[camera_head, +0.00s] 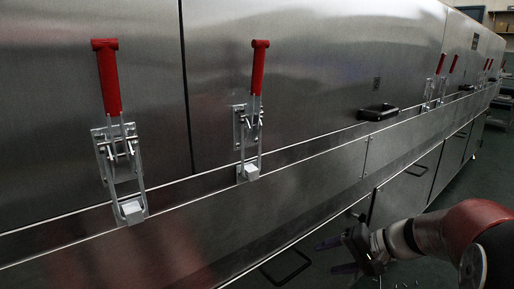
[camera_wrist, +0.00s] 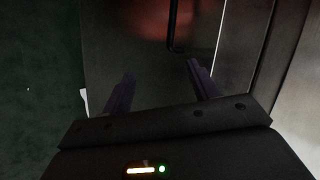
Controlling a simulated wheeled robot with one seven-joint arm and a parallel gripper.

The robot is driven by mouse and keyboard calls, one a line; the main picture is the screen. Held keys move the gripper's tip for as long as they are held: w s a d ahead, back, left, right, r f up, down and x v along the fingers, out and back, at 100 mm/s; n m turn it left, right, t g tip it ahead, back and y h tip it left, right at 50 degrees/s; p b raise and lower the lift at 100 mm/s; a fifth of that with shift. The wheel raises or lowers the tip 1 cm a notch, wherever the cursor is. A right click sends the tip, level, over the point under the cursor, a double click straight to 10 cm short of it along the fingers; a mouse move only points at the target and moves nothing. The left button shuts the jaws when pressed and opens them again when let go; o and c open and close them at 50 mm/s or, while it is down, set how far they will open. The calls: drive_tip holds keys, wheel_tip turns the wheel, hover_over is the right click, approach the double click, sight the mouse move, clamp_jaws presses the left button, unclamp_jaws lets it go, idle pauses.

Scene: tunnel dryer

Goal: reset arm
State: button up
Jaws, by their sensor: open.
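My gripper (camera_head: 336,256) is low in the head view, at the lower right, in front of the dryer's lower panels. In the wrist view its two fingers (camera_wrist: 162,88) stand apart with nothing between them. My red and silver arm reaches in from the right edge of the head view. The wrist view looks past the fingers at a dark panel with a reddish reflection and a black handle (camera_wrist: 175,48). I cannot tell how far the fingertips are from the panel.
The steel dryer (camera_head: 310,60) runs from left to right into the distance. Red-handled toggle clamps (camera_head: 107,80) (camera_head: 258,70) stand upright along its seam. A black handle (camera_head: 378,111) juts from the upper panel, another (camera_head: 287,268) from below. Dark green floor (camera_head: 440,270) is open at the right.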

drive_tip(key=s+a+r+n+h, duration=0.2)
drive_tip(key=s+h, duration=0.3)
drive_tip(key=s, duration=0.5)
drive_tip(key=s+a+r+n+h, duration=0.1)
drive_tip(key=s+a+n+h, duration=0.2)
drive_tip(key=s, duration=0.7)
wheel_tip(320, 180, up, 13)
drive_tip(key=d+h+p, duration=0.1)
drive_tip(key=p, duration=1.1)
drive_tip(key=shift+s+d+t+p, duration=0.2)
drive_tip(key=shift+d+t+p, duration=0.05)
drive_tip(key=shift+t+p, duration=0.15)
drive_tip(key=shift+f, duration=0.1)
